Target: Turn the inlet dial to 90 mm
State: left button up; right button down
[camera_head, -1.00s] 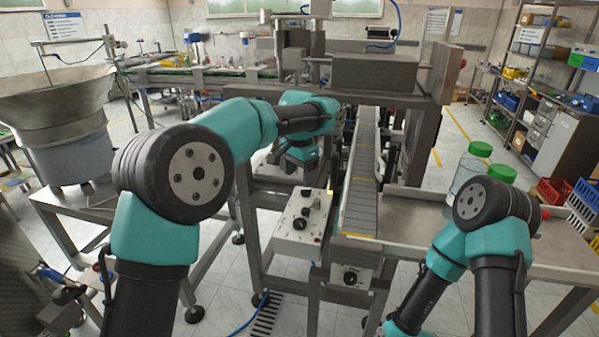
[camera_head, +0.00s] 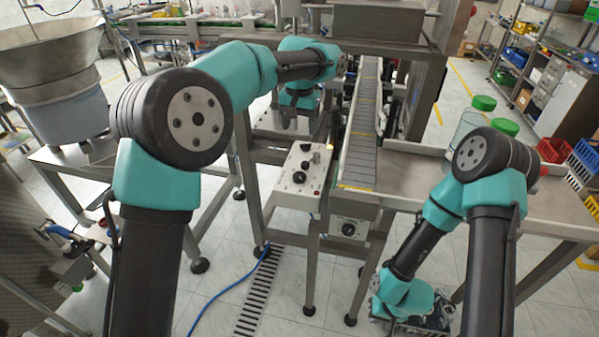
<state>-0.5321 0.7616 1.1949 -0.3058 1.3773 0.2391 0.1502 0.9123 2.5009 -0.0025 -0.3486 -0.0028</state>
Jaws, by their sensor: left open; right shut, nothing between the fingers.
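A black dial (camera_head: 348,229) sits on a pale plate under the near end of the conveyor. Another black knob (camera_head: 298,177) is on the sloped front of the white control box (camera_head: 291,189), with smaller controls above it. I cannot tell from labels which is the inlet dial, and no scale can be read. My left gripper (camera_head: 287,122) hangs beyond the control box, left of the conveyor, partly hidden and apart from both dials; it is open. My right gripper (camera_head: 436,319) is low at the bottom, right of and below the plate dial; it is shut and empty.
The conveyor (camera_head: 361,145) runs away from me. A steel table (camera_head: 540,195) is right of it, with green-lidded clear jars (camera_head: 473,120) partly behind my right arm. Frame legs (camera_head: 310,265) stand below the control box. A floor grate (camera_head: 258,295) and blue hose lie at lower left.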

aim_at(300, 175)
pick_arm(q)
jog(key=shift+f, duration=0.15)
notch_tip(300, 175, down, 17)
jog(key=shift+f, duration=0.1)
dwell(0.8)
jog(key=shift+c, duration=0.3)
jog(key=c, duration=0.9)
jog(key=shift+o, duration=0.2)
jog(key=shift+m, duration=1.6)
jog(key=o, duration=0.9)
